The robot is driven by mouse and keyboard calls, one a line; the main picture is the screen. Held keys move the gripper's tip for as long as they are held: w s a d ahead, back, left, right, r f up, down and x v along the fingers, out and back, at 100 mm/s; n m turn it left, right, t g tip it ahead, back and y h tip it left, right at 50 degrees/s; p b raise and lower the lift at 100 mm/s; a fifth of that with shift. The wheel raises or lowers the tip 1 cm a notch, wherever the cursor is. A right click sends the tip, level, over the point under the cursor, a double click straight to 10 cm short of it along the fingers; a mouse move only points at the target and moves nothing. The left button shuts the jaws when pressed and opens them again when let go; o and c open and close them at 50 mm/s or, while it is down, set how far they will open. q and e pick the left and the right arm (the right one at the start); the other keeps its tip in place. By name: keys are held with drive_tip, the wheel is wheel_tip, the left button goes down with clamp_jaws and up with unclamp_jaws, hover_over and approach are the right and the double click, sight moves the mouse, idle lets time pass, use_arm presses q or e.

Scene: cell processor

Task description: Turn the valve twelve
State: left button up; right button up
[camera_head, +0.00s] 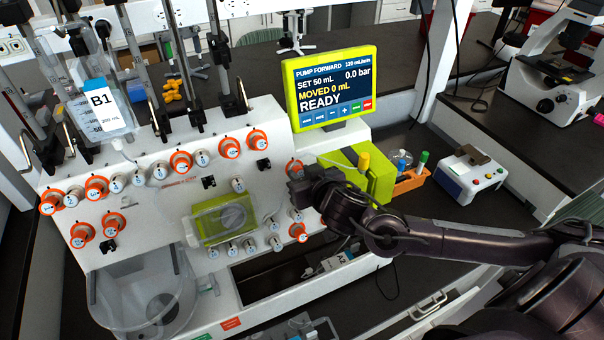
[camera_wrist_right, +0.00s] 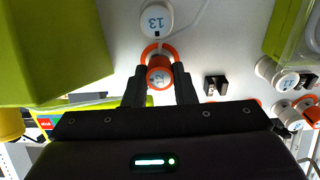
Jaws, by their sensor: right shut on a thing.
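Valve twelve (camera_wrist_right: 160,74) is an orange-ringed knob with a small blue number that is hard to read, in the upper middle of the right wrist view. My right gripper (camera_wrist_right: 159,92) is shut on it, with one dark finger on each side. In the head view the right gripper (camera_head: 299,187) reaches in from the right to the white panel's right edge, beside an orange knob (camera_head: 294,167). The gripper's fingers and part of the panel there are hidden by my arm. My left gripper is not in view.
A white knob marked 13 (camera_wrist_right: 156,18) sits close by the held valve. A green pump block (camera_head: 372,178) stands right of the gripper. The screen (camera_head: 333,88) reads READY, MOVED 0 mL. Several other orange and white knobs cover the white panel (camera_head: 150,215).

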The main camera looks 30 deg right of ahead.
drive_tip(key=shift+n, duration=1.4)
drive_tip(key=n+b, duration=0.2)
drive_tip(key=n, duration=0.3)
drive_tip(key=shift+f, duration=0.1)
drive_tip(key=n+b, duration=0.2)
drive_tip(key=n, duration=0.3)
use_arm(q)
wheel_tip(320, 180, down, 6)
drive_tip(key=b, duration=0.2)
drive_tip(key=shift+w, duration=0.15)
use_arm(e)
drive_tip(key=n, duration=0.4)
drive_tip(key=shift+n, duration=0.4)
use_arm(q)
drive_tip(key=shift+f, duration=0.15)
use_arm(e)
drive_tip(key=o, duration=1)
